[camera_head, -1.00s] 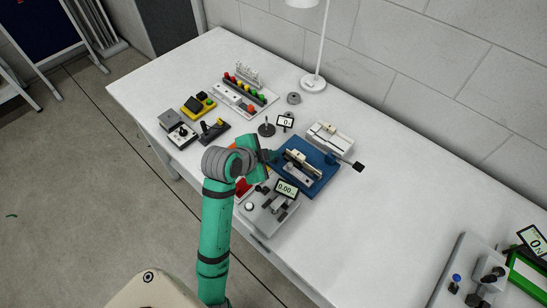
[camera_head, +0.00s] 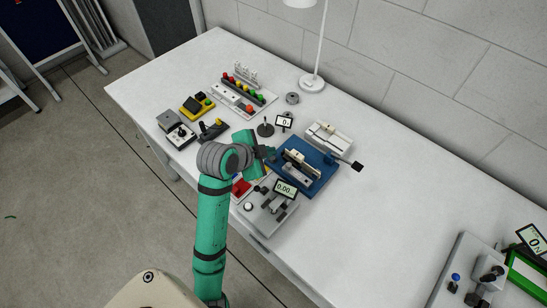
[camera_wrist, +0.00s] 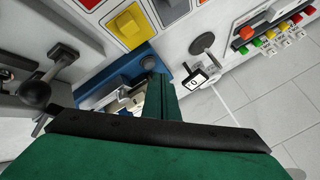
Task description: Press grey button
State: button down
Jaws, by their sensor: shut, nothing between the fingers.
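A panel with large square buttons shows at the top of the wrist view. Its grey button (camera_wrist: 170,8) is at the top edge, partly cut off, right of a yellow button (camera_wrist: 130,25) and a red button (camera_wrist: 88,3). In the head view only the red button (camera_head: 241,187) shows clearly beside my arm; the grey one cannot be made out there. My gripper (camera_head: 268,153) is shut and empty, above the table beside the blue fixture. In the wrist view its green finger (camera_wrist: 165,97) points up the picture, apart from the grey button.
A blue fixture (camera_head: 322,179) lies right of my gripper, with a grey device (camera_head: 268,212) and its display in front. A small round stand (camera_head: 266,129) and a row of coloured buttons (camera_head: 246,90) are behind. The table's right middle is clear.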

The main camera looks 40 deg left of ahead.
notch_tip(320, 180, up, 5)
jog(key=shift+w+d, duration=0.1)
jog(key=shift+d, duration=0.05)
dwell(0.5)
jog(key=shift+w+d, duration=0.1)
dwell(0.3)
jog(key=shift+s+a, duration=0.2)
jog(key=shift+a, duration=0.05)
jog(key=shift+d, duration=0.1)
